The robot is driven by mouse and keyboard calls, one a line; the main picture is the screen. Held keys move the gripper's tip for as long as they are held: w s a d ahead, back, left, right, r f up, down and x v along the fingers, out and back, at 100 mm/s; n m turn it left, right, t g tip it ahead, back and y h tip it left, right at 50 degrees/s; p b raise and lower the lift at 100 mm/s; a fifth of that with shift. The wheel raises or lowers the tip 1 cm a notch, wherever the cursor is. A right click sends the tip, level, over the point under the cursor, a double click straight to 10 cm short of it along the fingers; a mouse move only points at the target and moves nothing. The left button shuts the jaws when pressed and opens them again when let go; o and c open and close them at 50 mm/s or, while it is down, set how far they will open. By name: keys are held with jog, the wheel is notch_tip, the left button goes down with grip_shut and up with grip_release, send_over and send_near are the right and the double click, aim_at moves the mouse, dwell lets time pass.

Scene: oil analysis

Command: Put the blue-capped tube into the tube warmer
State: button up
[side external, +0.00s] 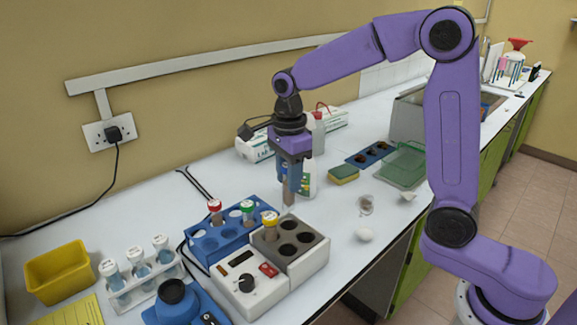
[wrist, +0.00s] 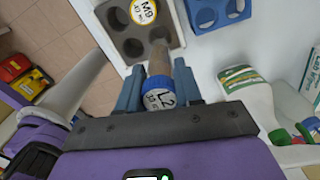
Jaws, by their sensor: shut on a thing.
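My gripper (side external: 291,182) is shut on the blue-capped tube. In the wrist view, its blue cap with a white "L2" label (wrist: 158,101) sits between the fingers (wrist: 157,88). The tube's grey-brown body hangs below the gripper in the side view (side external: 289,197). The tube warmer (side external: 312,266) is a white box with a dial, a red switch and a grey block of round holes. The grey block also shows in the wrist view (wrist: 173,18). A yellow-capped tube (side external: 270,222) stands in one hole; others look empty. The held tube's lower end appears above the block's far side, outside the holes.
A blue rack (side external: 206,247) with red- and green-capped tubes stands beside the warmer. A white rack (side external: 145,284) of pale-capped tubes and a yellow bin (side external: 58,272) lie left. A bottle (side external: 308,178) stands behind my gripper. A sponge (side external: 343,174) lies to the right.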

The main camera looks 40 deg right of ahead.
aim_at(289, 210)
jog(key=shift+f, duration=4.85)
jog(key=o, duration=1.1)
